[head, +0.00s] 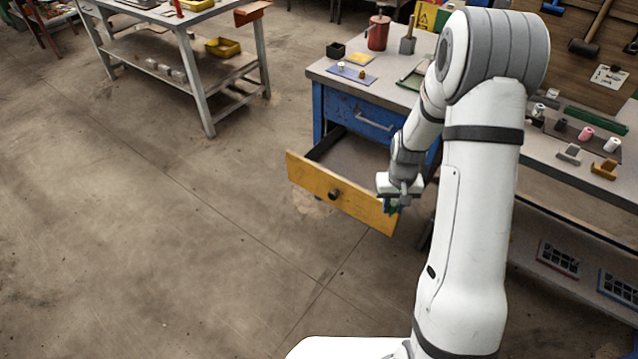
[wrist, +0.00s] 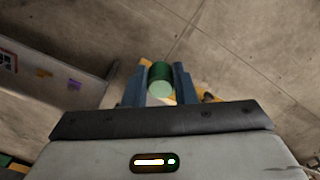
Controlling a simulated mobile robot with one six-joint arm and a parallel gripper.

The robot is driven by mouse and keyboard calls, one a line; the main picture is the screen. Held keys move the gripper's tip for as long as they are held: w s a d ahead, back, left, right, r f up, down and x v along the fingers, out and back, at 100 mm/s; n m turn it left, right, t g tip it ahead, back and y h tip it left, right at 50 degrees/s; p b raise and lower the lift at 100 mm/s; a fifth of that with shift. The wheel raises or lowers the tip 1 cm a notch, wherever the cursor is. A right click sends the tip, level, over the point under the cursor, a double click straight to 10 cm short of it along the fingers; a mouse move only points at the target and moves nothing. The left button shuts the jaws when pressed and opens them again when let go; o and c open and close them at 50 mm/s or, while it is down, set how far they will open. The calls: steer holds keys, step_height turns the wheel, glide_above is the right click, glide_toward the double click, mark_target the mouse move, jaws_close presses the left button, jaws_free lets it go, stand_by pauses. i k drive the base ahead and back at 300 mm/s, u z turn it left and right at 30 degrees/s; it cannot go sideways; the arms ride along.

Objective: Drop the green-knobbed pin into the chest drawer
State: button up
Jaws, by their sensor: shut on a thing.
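The blue chest (head: 368,128) has a drawer with a yellow front (head: 312,180) and a dark knob pulled well out. The part of its inside that shows looks empty; my arm hides its right end. My gripper (head: 393,206) points down at the right end of the yellow front. In the wrist view my gripper (wrist: 160,86) is shut on the green-knobbed pin, whose green knob (wrist: 160,72) sits between the blue fingers. Yellow edges of the drawer front (wrist: 206,96) show behind the fingers. I cannot tell whether the pin is over the drawer's inside or its front.
The chest top holds a red can (head: 378,32), a blue mat (head: 346,74) with small pieces, and a black box (head: 335,50). A workbench with spools (head: 586,133) stands at right. Another table with a yellow bin (head: 222,47) is at back left. The floor before the drawer is clear.

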mark_target(362, 177)
steer(key=z, duration=0.1)
steer(key=i, duration=1.45)
steer(key=u, duration=0.15)
